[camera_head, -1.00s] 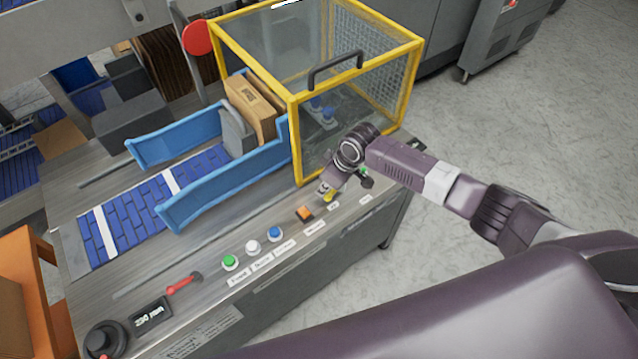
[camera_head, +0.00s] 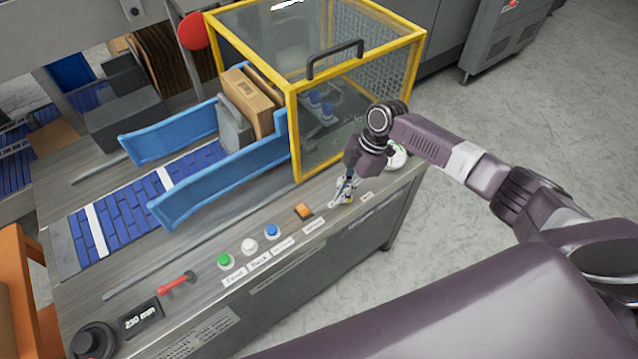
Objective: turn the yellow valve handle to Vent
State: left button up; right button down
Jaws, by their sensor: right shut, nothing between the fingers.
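The yellow valve handle (camera_head: 349,198) is a small yellow patch at the right end of the control panel, mostly hidden by my right gripper. Its exact angle cannot be read, and the small labels beside it are too blurred to read. My right gripper (camera_head: 344,190) points down at the handle from above, shut with nothing between its fingers. Its tips are at or very near the handle; contact cannot be told. My left gripper is not in view.
A yellow-framed guard box (camera_head: 296,130) stands just behind the handle. A white round gauge (camera_head: 397,157) is partly behind my arm.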

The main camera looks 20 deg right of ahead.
jog(key=shift+s+d, duration=0.25)
jog(key=shift+d, duration=0.7)
jog(key=shift+r, duration=0.1)
